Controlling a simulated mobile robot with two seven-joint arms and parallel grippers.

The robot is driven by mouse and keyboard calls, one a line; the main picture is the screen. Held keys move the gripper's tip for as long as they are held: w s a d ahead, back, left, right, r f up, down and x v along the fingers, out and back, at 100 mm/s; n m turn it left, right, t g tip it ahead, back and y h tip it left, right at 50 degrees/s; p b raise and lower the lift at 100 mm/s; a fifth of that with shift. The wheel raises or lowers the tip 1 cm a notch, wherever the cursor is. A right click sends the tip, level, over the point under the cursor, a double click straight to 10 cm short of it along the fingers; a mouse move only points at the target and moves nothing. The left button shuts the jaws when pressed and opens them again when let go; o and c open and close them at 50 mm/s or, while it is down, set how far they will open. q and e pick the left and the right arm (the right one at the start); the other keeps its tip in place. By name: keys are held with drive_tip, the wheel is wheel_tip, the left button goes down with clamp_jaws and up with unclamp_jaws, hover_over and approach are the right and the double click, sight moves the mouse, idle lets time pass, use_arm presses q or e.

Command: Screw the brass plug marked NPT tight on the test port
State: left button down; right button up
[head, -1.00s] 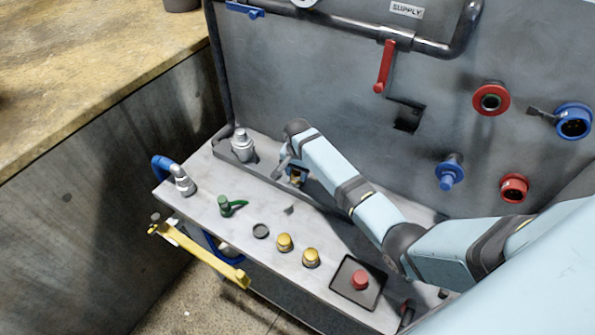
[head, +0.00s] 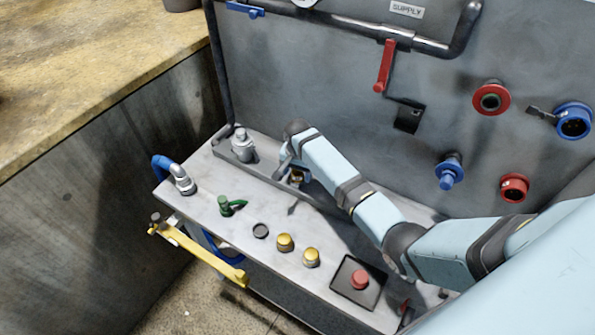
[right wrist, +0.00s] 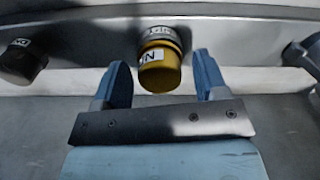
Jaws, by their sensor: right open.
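A brass plug (right wrist: 160,72) with a white label, of which an N shows, is in the right wrist view. It sits against a grey ribbed collar (right wrist: 158,34), apparently the test port; how far it is screwed on cannot be told. My right gripper (right wrist: 166,82) is open, with one blue finger on each side of the plug and visible gaps. In the head view my right gripper (head: 295,180) is at the back of the bench, and the plug (head: 298,177) is mostly hidden by it. My left gripper is not in view.
Two more brass caps (head: 285,242) (head: 311,257) and a dark ring (head: 261,230) stand along the bench front. A red button (head: 360,279), a green valve handle (head: 231,206) and a silver fitting (head: 243,146) are nearby. A dark labelled cap (right wrist: 22,62) lies left of the gripper.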

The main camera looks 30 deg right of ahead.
drive_tip(key=n, duration=0.5)
drive_tip(key=shift+d, duration=0.1)
drive_tip(key=n, duration=1.4)
drive_tip(key=shift+n, duration=0.3)
drive_tip(key=c, duration=1)
drive_tip(key=m, duration=0.5)
